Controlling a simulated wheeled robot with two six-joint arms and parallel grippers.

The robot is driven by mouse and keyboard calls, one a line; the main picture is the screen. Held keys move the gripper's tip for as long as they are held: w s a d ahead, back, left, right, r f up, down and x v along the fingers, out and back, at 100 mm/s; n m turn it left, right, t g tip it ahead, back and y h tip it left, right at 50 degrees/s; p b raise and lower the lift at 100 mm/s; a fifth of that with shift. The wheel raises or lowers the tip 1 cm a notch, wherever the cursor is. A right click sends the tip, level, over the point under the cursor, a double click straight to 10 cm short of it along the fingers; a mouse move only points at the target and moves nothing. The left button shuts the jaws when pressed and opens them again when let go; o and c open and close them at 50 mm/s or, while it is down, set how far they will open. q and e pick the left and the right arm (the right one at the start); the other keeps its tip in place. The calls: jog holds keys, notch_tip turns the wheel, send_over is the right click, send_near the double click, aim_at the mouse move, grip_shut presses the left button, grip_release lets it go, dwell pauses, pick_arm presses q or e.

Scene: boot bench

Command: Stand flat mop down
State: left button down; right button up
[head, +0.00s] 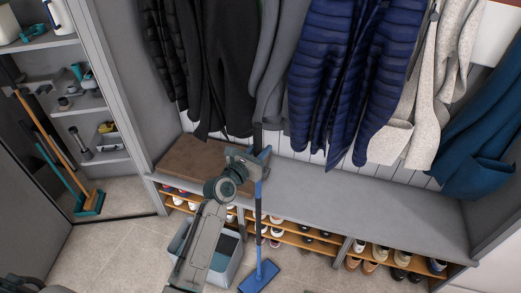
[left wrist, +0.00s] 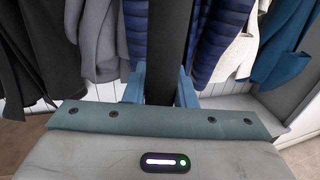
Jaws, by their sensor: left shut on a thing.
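The flat mop stands roughly upright in front of the bench. Its blue flat head (head: 260,277) is at or just above the floor; I cannot tell whether it touches. Its pole is blue below and black above. My left gripper (head: 262,156) is shut on the upper part of the pole. In the left wrist view the black pole (left wrist: 167,50) stands between the two blue fingers (left wrist: 160,88). My right gripper is not in view.
A grey bench (head: 330,195) with shoe cubbies runs behind the mop, a brown cushion (head: 195,160) on its left end. A grey bin (head: 222,268) stands left of the mop. Coats (head: 345,70) hang above. A broom (head: 60,150) leans at left. Floor right of the mop head is clear.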

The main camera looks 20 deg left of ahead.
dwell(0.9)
pick_arm(q)
jog(key=c, duration=1.1)
grip_release()
jog(key=shift+s+f, duration=0.1)
jog(key=shift+f, duration=0.1)
jog(key=b+v, duration=0.1)
jog(key=v, duration=0.9)
jog(key=shift+s+a+r, duration=0.1)
jog(key=shift+s+a, duration=0.05)
jog(key=shift+s, duration=0.2)
